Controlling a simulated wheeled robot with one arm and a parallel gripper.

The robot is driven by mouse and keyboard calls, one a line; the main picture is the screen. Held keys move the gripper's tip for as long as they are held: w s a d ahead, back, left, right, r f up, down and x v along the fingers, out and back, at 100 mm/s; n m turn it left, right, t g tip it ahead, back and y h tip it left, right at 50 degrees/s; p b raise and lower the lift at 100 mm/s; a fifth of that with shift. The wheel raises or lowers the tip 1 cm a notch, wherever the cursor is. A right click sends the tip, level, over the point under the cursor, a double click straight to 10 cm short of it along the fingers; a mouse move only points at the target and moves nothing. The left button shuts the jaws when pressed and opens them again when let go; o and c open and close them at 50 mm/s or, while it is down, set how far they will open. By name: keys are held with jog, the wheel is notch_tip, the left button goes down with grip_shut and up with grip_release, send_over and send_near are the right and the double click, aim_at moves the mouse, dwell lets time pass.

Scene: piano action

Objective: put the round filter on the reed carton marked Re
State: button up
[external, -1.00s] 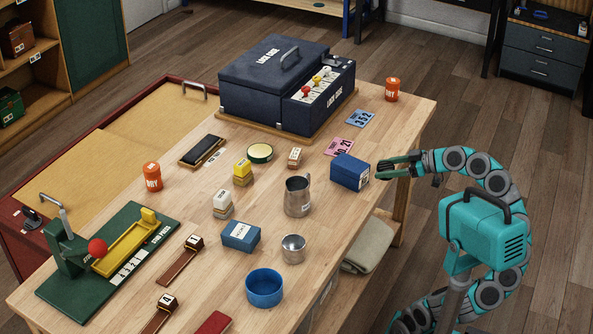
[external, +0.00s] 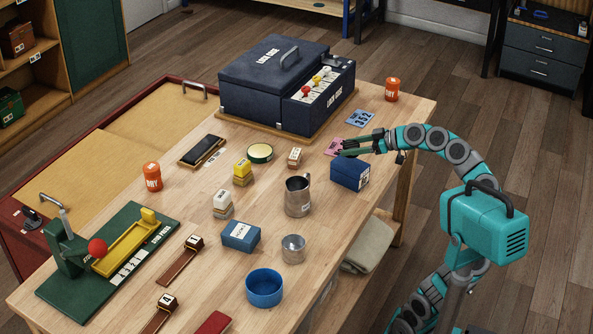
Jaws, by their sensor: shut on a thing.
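My gripper (external: 344,149) is at the far right part of the table, above the back of a dark blue carton (external: 350,175). I cannot pick out the round filter for certain. A low round green-rimmed thing with a pale top (external: 260,153) lies at mid-table.
A metal jug (external: 298,196), a metal cup (external: 293,249) and a blue bowl (external: 265,288) stand on the table's near right side. A large dark blue case (external: 265,80) stands at the back. An orange canister (external: 392,89) stands behind.

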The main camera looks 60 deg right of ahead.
aim_at(351, 163)
jog(key=shift+s+f, duration=0.1)
jog(key=shift+f, duration=1.55)
jog(key=shift+f, duration=0.2)
jog(key=o, duration=1.3)
jog(key=shift+o, duration=0.2)
jog(key=shift+r, duration=0.15)
jog(key=shift+r, duration=0.2)
jog(key=b+v, duration=0.1)
jog(key=v, duration=1.1)
